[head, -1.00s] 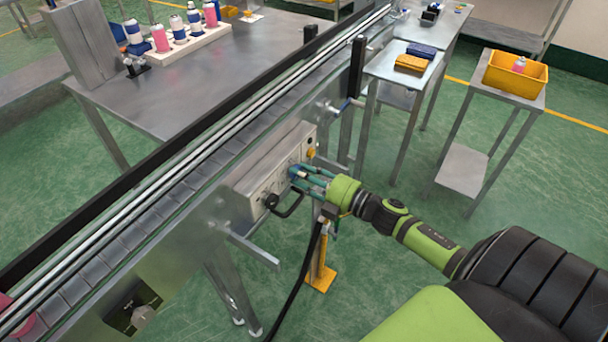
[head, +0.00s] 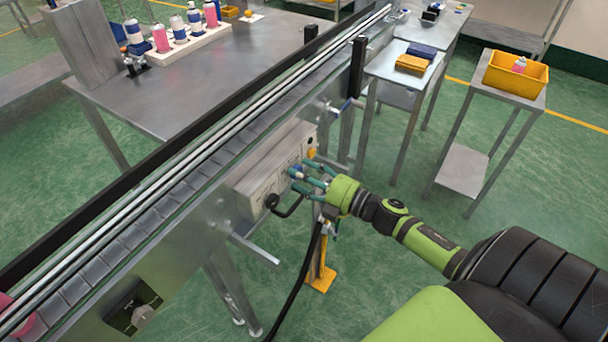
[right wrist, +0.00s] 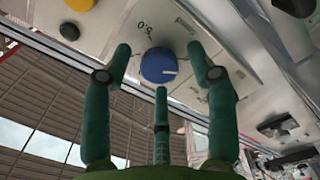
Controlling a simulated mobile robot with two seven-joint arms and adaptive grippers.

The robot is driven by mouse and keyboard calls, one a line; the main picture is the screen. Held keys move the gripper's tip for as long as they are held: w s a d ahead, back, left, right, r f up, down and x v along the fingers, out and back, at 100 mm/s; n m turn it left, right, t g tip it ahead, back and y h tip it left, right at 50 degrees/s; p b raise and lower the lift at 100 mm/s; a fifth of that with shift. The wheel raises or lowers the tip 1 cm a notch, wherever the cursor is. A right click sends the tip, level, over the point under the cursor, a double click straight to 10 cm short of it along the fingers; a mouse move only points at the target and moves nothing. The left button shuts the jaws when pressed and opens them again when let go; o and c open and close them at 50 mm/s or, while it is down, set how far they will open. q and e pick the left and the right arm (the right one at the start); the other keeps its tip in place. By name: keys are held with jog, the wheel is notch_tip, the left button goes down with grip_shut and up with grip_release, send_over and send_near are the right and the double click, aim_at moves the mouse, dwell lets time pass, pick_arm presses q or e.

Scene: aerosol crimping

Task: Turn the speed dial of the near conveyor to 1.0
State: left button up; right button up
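The speed dial is a round blue knob with a pale pointer mark on the near conveyor's control box (head: 272,168). In the right wrist view the dial (right wrist: 158,65) sits on the pale panel, with the marking "0.5" at its upper left; other markings are too small or hidden. My right gripper (head: 299,178) is in front of the panel. Its green fingers (right wrist: 160,75) are spread apart around the dial, with gaps to it on both sides, so it is open and holds nothing. In the head view the fingers partly hide the dial. My left gripper is out of view.
A yellow button (right wrist: 80,4) and a black knob (right wrist: 69,31) are on the same panel. Side tables with a yellow bin (head: 515,78) stand at the right.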

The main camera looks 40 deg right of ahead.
jog(key=v, duration=1.2)
